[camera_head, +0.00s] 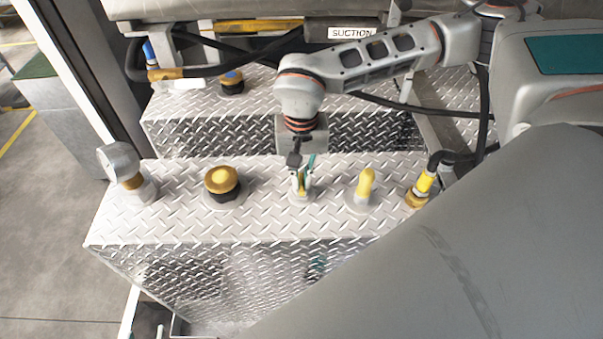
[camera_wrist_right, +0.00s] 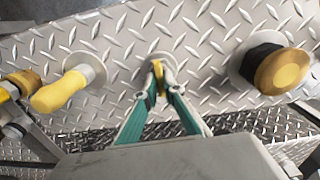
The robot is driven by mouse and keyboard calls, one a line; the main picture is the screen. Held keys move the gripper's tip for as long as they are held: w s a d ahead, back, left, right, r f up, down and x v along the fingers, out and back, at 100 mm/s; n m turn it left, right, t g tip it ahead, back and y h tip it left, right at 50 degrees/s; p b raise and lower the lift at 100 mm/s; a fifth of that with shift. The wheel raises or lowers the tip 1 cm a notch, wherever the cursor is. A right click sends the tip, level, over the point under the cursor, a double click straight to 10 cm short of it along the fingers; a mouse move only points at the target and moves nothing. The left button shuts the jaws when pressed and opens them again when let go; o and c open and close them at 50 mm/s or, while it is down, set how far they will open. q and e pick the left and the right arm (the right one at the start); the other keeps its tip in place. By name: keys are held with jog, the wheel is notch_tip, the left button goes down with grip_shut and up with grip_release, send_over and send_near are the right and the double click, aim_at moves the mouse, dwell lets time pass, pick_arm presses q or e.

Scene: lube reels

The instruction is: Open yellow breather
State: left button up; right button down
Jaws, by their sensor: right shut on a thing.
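My right gripper (camera_head: 301,186) comes down from above onto the front diamond-plate box. Its teal fingers (camera_wrist_right: 160,92) are shut on a small yellow part (camera_wrist_right: 157,78) that stands on a round pale base on the plate. The fingers hide much of this part. A gold-capped breather with a black body (camera_head: 222,181) stands to its left, apart from the gripper; in the wrist view it is at the right (camera_wrist_right: 282,72). A bright yellow rounded fitting (camera_head: 365,184) stands to the right; in the wrist view it is at the left (camera_wrist_right: 62,90). My left gripper is not in view.
A grey capped filler neck (camera_head: 121,162) stands at the box's left end. A yellow-and-brass hose coupling (camera_head: 422,187) is at the right end. A second gold-and-black cap (camera_head: 231,82) sits on the rear box, below the SUCTION label (camera_head: 352,32).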

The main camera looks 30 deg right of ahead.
jog(key=c, duration=2.1)
grip_release()
